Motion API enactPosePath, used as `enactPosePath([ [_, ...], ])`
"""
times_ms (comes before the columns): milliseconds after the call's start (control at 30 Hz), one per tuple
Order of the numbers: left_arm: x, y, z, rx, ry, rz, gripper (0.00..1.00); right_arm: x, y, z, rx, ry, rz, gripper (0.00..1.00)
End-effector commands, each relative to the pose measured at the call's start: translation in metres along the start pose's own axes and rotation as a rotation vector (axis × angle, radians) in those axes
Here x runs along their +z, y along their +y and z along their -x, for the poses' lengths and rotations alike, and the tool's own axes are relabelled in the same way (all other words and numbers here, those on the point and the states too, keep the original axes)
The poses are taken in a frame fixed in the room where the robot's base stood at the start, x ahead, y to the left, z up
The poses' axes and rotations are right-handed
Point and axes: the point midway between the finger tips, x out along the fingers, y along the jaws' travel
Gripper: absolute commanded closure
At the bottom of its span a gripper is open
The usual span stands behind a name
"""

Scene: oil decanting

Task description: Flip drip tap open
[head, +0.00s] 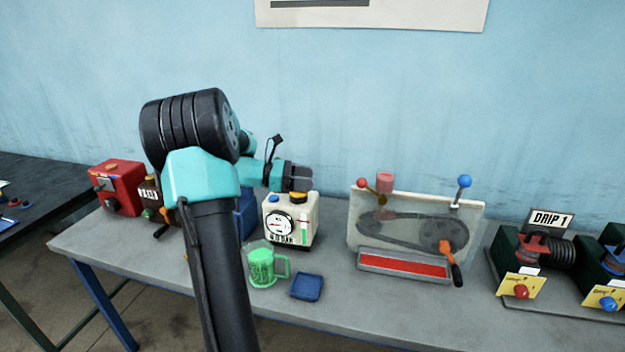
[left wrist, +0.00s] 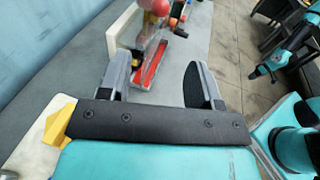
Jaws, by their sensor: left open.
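A chain rig (head: 415,230) with a clear front panel stands on the bench. At its top left is a small brass tap with a red ball lever (head: 362,182), beside a red cup (head: 384,181). My left gripper (head: 304,178) is open and empty, to the left of the tap and above the white oil can (head: 290,222). In the left wrist view a red ball (left wrist: 159,7) shows ahead between the two spread fingers (left wrist: 158,85), apart from them. I cannot tell the lever's exact setting.
The rig has a blue ball lever (head: 464,182), a crank (head: 455,268) and a red tray (head: 404,266). A green mug (head: 262,268) and a blue dish (head: 307,287) stand in front. The DRIP 1 unit (head: 535,250) is at right. My left arm hides part of the bench.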

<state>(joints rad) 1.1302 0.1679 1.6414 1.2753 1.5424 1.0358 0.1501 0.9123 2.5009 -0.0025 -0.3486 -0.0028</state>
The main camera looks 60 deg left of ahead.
Motion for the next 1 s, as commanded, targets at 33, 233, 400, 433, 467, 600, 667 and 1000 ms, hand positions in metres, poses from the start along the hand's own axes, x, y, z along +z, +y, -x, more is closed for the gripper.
enactPosePath([
  [33, 0.0, 0.0, 0.0, 0.0, 0.0, 0.0, 0.42, 0.0, 0.0, 0.0, 0.0, 0.0, 0.0, 0.57],
  [233, 0.0, 0.0, -0.001, 0.0, -0.001, -0.001, 0.48, 0.0, 0.0, 0.0, 0.0, 0.0, 0.0, 0.57],
  [400, -0.006, -0.005, -0.005, 0.003, -0.038, -0.034, 0.65, 0.0, 0.0, 0.0, 0.0, 0.0, 0.0, 0.57],
  [433, -0.008, -0.006, -0.007, 0.005, -0.051, -0.048, 0.68, 0.0, 0.0, 0.0, 0.0, 0.0, 0.0, 0.57],
  [467, -0.01, -0.008, -0.009, 0.008, -0.067, -0.064, 0.7, 0.0, 0.0, 0.0, 0.0, 0.0, 0.0, 0.57],
  [600, -0.023, -0.019, -0.021, 0.047, -0.164, -0.167, 0.84, 0.0, 0.0, 0.0, 0.0, 0.0, 0.0, 0.57],
  [667, -0.028, -0.024, -0.025, 0.079, -0.208, -0.222, 0.9, 0.0, 0.0, 0.0, 0.0, 0.0, 0.0, 0.57],
  [1000, -0.056, -0.048, -0.044, 0.366, -0.366, -0.528, 1.0, 0.0, 0.0, 0.0, 0.0, 0.0, 0.0, 0.57],
])
